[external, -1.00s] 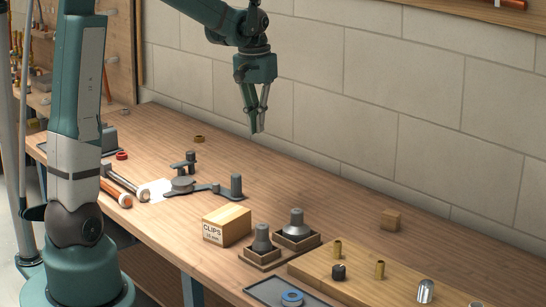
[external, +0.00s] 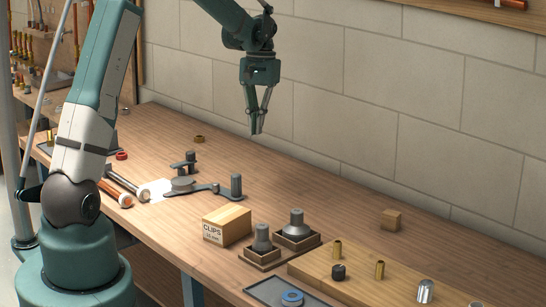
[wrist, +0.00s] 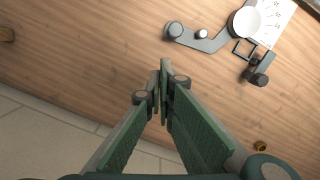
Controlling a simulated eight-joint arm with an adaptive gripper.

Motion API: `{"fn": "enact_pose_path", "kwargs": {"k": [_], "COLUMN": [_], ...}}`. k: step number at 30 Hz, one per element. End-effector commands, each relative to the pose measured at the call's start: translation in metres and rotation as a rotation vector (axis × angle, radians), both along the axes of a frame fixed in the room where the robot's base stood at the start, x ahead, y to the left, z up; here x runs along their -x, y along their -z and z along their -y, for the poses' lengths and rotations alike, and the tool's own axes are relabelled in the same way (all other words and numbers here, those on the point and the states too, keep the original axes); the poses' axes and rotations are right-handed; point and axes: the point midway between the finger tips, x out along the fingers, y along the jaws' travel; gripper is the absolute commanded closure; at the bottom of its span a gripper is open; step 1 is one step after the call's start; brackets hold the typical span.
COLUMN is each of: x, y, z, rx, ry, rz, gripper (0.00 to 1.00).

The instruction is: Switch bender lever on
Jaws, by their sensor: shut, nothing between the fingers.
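The bender is a grey tool on the bench with a round disc (external: 181,184), a flat lever arm (external: 208,189) reaching right, and an upright dark handle (external: 236,185) at the arm's end. In the wrist view the lever arm (wrist: 208,43) shows at the top, with the round handle end (wrist: 174,30) on the left and the pale disc (wrist: 245,22) on the right. My gripper (external: 256,131) is shut and empty, pointing down. It hangs in the air well above the bench, apart from the bender. In the wrist view the closed fingers (wrist: 166,66) point toward the lever.
A CLIPS box (external: 226,224) stands in front of the bender. Two grey fittings in wooden holders (external: 264,254) stand right of it. Copper-ended tubes (external: 117,193) lie to the left. A wooden block (external: 391,220) sits near the wall. The bench behind the lever is mostly clear.

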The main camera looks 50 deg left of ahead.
Motion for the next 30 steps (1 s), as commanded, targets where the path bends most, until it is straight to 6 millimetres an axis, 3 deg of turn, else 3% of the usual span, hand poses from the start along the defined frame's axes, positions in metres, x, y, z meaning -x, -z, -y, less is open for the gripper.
{"fn": "enact_pose_path", "kwargs": {"k": [13,30], "x": [-0.019,-0.022], "y": [0.028,0.036], "z": [-0.035,-0.042], "rx": [0.027,0.033], "ry": [-0.039,-0.046], "rz": [-0.074,-0.088], "gripper": [1.0,1.0]}}
